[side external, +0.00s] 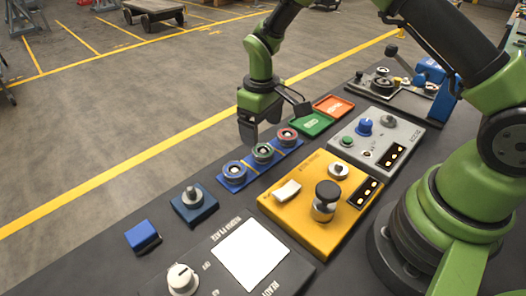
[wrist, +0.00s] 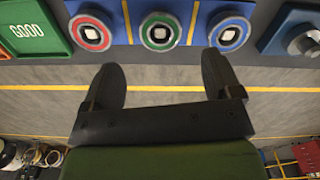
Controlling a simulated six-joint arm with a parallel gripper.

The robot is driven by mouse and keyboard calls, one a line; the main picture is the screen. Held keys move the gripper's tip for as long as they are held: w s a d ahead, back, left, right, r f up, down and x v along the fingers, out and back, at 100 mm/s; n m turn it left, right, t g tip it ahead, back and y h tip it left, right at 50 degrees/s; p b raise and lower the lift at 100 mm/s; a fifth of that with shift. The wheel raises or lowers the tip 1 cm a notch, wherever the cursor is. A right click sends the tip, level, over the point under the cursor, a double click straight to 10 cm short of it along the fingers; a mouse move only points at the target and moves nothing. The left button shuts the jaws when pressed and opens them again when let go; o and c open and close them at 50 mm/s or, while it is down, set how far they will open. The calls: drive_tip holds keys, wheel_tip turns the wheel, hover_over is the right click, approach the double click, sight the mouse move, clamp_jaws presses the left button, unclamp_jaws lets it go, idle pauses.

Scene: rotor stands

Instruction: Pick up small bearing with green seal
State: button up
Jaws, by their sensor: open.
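The bearing with the green seal (side external: 263,152) sits in the middle of a blue tray strip (side external: 249,173), between two similar bearings. In the wrist view the green-sealed bearing (wrist: 161,32) is at the top centre, dark with a green ring and a pale centre. My gripper (side external: 260,130) is above and slightly behind the strip in the side view. In the wrist view my gripper (wrist: 163,76) has its two fingers spread wide, with nothing between them. The fingertips point toward the green-sealed bearing and are apart from it.
A red-ringed bearing (side external: 288,136) and a blue-ringed bearing (side external: 234,170) flank it closely. A green tray (side external: 312,124) and an orange-red tray (side external: 334,106) lie beyond. A yellow fixture (side external: 290,215), a grey panel (side external: 400,137) and a blue block with a knob (side external: 194,205) stand nearby.

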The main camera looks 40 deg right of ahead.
sight(263, 151)
drive_tip(key=f, duration=0.6)
drive_tip(key=shift+s, duration=0.2)
drive_tip(key=shift+c, duration=0.5)
drive_tip(key=shift+r, duration=0.1)
drive_tip(key=c, duration=1)
